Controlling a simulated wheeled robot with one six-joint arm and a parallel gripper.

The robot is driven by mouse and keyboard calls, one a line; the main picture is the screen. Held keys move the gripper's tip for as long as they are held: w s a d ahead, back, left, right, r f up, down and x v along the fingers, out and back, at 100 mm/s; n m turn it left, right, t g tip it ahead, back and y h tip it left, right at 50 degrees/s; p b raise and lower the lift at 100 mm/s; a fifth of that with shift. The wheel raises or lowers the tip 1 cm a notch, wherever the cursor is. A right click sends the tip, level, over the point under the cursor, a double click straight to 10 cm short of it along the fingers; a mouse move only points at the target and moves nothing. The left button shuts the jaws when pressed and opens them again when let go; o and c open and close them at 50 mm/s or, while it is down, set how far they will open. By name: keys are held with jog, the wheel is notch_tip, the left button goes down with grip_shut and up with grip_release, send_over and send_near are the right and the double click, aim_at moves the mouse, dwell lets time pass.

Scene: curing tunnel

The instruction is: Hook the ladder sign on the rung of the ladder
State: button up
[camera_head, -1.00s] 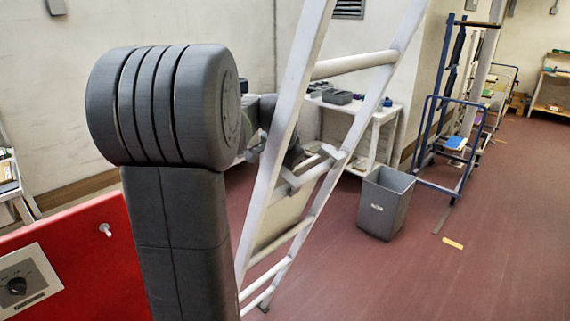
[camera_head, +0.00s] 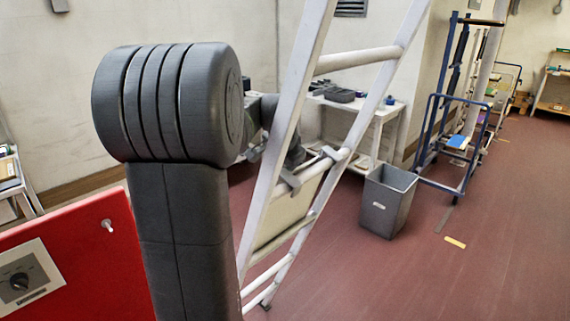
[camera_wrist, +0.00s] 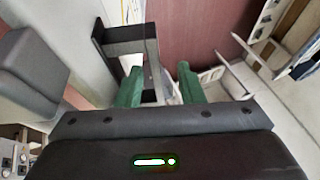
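The white ladder (camera_head: 286,130) leans across the middle of the head view. A cream sign panel (camera_head: 284,222) shows between its rails, below a rung (camera_head: 312,172). Two grey hooks, a near one (camera_head: 290,180) and a far one (camera_head: 337,154), show at that rung; they appear to sit over it, but full seating cannot be told. In the head view my gripper is mostly hidden behind the near rail. In the wrist view the green fingers of my gripper (camera_wrist: 160,86) stand apart. A dark frame (camera_wrist: 127,42) and a pale piece show between and beyond them; whether they grip anything is unclear.
A grey bin (camera_head: 388,204) stands on the red floor right of the ladder. A white table (camera_head: 378,116) with dark trays is behind it. A blue trolley (camera_head: 445,145) stands farther right. A red panel (camera_head: 75,250) is at lower left.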

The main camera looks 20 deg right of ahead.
jog(key=b+v, duration=0.1)
jog(key=v, duration=1.3)
jog(key=shift+w, duration=0.1)
jog(key=p+x, duration=0.1)
jog(key=x, duration=1.2)
jog(key=shift+w+d+p, duration=0.1)
jog(key=shift+d+p, duration=0.1)
jog(key=shift+p, duration=0.15)
jog(key=shift+r, duration=0.15)
